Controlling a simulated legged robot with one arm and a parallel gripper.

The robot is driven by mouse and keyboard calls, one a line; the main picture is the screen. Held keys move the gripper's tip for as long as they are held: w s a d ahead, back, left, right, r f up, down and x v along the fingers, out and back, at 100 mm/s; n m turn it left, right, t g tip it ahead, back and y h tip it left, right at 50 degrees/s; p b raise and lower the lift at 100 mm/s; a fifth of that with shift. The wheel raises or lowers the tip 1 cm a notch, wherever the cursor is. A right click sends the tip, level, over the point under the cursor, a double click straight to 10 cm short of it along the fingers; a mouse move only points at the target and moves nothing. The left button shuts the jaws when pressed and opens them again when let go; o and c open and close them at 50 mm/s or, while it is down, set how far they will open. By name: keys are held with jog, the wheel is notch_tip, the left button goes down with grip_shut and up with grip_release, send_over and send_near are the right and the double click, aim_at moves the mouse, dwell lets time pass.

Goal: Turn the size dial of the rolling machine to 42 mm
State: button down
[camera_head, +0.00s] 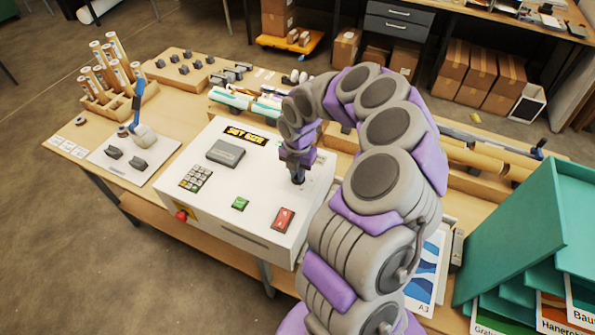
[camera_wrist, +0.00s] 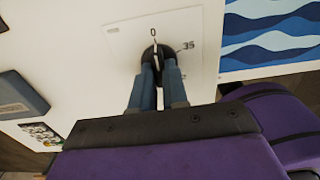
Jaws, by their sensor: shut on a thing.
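A pale line on the knob appears to point near 0. In the head view my gripper (camera_head: 298,178) stands at the machine's right side and covers the dial.
A blue-wave A3 sheet (camera_head: 428,270) and teal shelves (camera_head: 520,225) are at the right.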

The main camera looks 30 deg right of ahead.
dwell(0.4)
jog(key=m+b, duration=0.1)
jog(key=m, duration=0.3)
jog(key=shift+w, duration=0.1)
jog(key=m+b, duration=0.1)
jog(key=m, duration=0.2)
jog(key=shift+m, duration=0.3)
jog(key=m+b, duration=0.1)
jog(key=m, duration=0.2)
jog(key=shift+w+m+b, duration=0.2)
jog(key=shift+m+b, duration=0.1)
jog(key=shift+b, duration=0.05)
jog(key=m+b, duration=0.1)
jog(key=m, duration=0.2)
jog(key=shift+m, duration=0.3)
jog(key=m+b, duration=0.1)
jog(key=m, duration=0.2)
jog(key=m+b, duration=0.1)
jog(key=m, duration=0.2)
jog(key=shift+w+d+r, duration=0.1)
jog(key=shift+w+d, duration=0.05)
jog(key=shift+w, duration=0.05)
jog(key=m, duration=0.4)
jog(key=shift+b, duration=0.35)
jog(key=shift+d+m, duration=0.1)
jog(key=shift+m, duration=1.4)
